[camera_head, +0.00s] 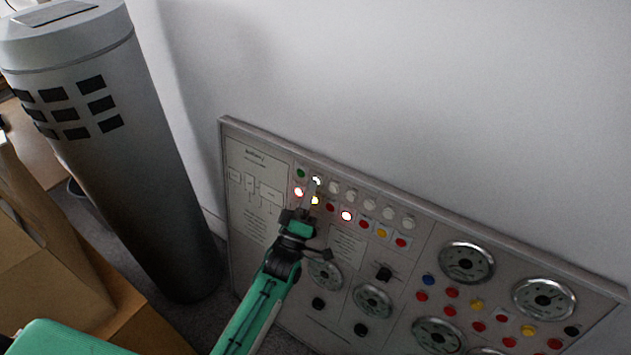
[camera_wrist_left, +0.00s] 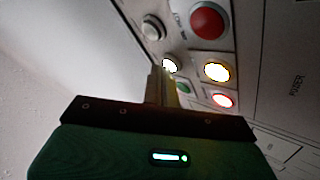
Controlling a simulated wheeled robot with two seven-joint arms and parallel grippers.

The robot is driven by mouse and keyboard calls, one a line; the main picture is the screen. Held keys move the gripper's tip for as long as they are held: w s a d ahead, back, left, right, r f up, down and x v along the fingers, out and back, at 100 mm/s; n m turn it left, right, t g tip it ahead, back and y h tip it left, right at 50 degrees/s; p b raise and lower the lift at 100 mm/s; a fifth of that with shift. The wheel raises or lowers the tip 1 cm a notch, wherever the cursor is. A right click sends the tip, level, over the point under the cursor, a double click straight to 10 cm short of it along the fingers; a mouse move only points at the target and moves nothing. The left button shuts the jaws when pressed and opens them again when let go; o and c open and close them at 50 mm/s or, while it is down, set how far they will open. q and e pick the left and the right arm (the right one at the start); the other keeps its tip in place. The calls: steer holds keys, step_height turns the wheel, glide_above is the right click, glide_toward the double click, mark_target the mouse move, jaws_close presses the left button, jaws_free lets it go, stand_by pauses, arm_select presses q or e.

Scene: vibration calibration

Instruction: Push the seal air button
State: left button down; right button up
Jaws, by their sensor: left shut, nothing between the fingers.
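The control panel (camera_head: 350,245) leans by the wall, with rows of small buttons and lamps. No label can be read well enough to pick out the seal air button. My left gripper (camera_head: 313,187) is shut and empty, its fingertips at the upper left button rows. In the left wrist view the fingertips (camera_wrist_left: 163,75) are just below a lit white button (camera_wrist_left: 169,65); contact cannot be told. A lit yellow button (camera_wrist_left: 216,72), a lit red one (camera_wrist_left: 222,100) and a partly hidden green one (camera_wrist_left: 183,87) are beside them. My right gripper is not in view.
A grey cylinder (camera_head: 150,170) stands left of the panel, and brown cardboard boxes (camera_head: 50,275) lie at the lower left. Round gauges (camera_head: 467,262) and more coloured buttons fill the panel's right side. The white wall (camera_head: 420,90) behind is bare.

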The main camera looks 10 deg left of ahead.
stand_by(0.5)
arm_select(q)
steer(key=shift+s+a+r+p, duration=0.1)
steer(key=shift+s+a+p, duration=0.1)
steer(key=shift+s+p, duration=0.4)
steer(key=s+p, duration=0.1)
steer(key=s+a, duration=0.1)
steer(key=s, duration=0.1)
steer(key=s+r+p, duration=0.1)
steer(key=shift+s+a+p, duration=0.3)
steer(key=shift+s+a, duration=0.05)
steer(key=shift+s, duration=0.05)
stand_by(0.5)
